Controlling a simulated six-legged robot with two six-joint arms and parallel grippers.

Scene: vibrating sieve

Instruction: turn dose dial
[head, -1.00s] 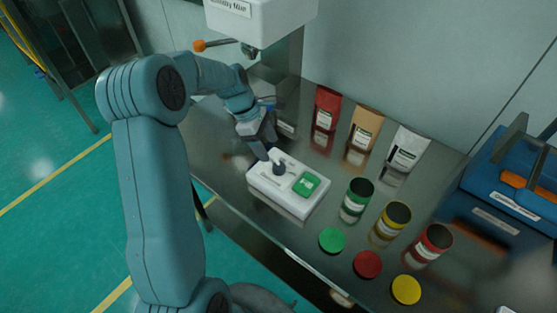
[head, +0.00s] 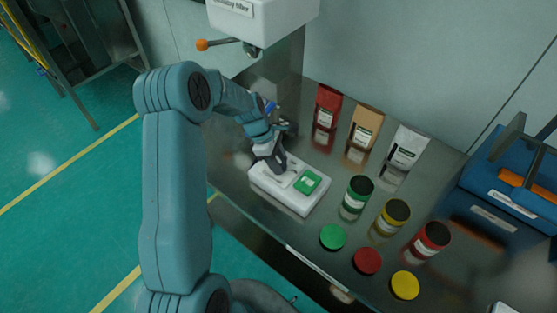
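A white dosing box (head: 290,200) lies on the steel bench, with a green display panel (head: 307,182) on its right part. The dark dial on its left part is now mostly hidden behind my gripper. My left gripper (head: 279,166) points down at the dial's place from above, its dark fingers at or just over the box top. The fingers are too small and overlapped to tell whether they are open or closed on the dial. My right gripper is not in view.
Red (head: 326,106), tan (head: 363,126) and white (head: 407,146) bags stand behind. Green (head: 356,195), yellow (head: 393,218) and red (head: 431,240) jars stand at right, with loose lids (head: 367,261) in front. A filler head (head: 262,20) overhangs the bench. A blue machine (head: 510,185) is far right.

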